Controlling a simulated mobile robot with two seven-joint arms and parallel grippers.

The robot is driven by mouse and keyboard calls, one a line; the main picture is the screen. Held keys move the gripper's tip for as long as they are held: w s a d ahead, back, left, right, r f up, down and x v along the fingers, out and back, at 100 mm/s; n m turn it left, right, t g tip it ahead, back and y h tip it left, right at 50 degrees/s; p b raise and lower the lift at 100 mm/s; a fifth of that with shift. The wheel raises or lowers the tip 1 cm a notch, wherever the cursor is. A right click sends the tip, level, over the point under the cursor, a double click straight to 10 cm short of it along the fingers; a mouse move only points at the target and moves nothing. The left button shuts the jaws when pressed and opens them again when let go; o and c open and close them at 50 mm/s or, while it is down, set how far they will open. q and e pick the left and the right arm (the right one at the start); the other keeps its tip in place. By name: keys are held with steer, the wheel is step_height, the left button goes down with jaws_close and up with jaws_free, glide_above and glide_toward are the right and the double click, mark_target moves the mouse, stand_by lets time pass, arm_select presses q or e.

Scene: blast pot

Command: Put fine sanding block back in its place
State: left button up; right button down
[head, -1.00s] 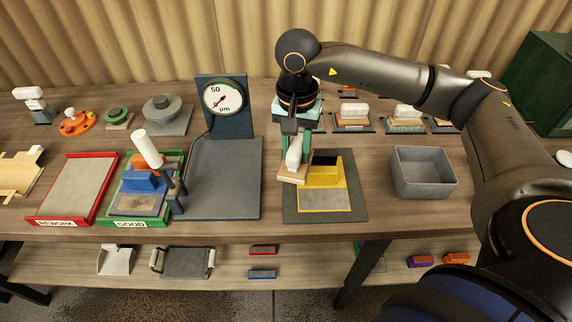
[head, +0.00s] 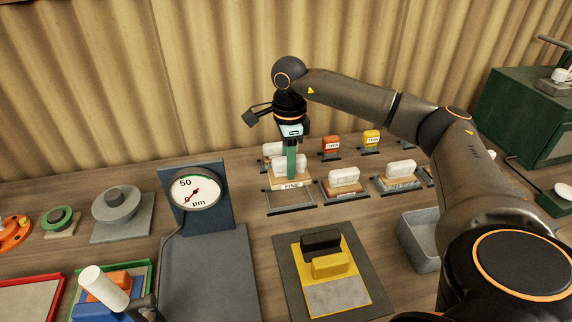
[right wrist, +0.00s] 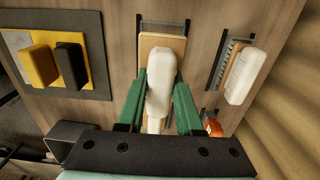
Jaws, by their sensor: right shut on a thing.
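The fine sanding block (head: 288,181) has a pale wooden base with a FINE label and a white handle. My right gripper (head: 291,166) is shut on its handle. A flat grey holder with dark rails (head: 290,204) lies directly under the block in the head view; I cannot tell if the two touch. In the right wrist view the white handle (right wrist: 161,65) is between the green fingers of my right gripper (right wrist: 161,84), and the holder (right wrist: 165,27) shows past the wooden base. My left gripper is not in view.
Sanding blocks in holders stand close on the right (head: 343,180) (head: 400,173). An orange block (head: 331,144) and a yellow block (head: 371,138) stand behind. The dial gauge (head: 195,192) is to the left. A dark mat (head: 291,281) and a grey bin (head: 418,243) are nearer.

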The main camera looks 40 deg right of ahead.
mark_target(288, 181)
steer(key=shift+r, duration=0.1)
steer(key=shift+f+b, duration=1.15)
steer(key=shift+f, duration=1.1)
steer(key=shift+f, duration=0.2)
steer(key=shift+f, duration=0.1)
steer(key=shift+f, duration=0.45)
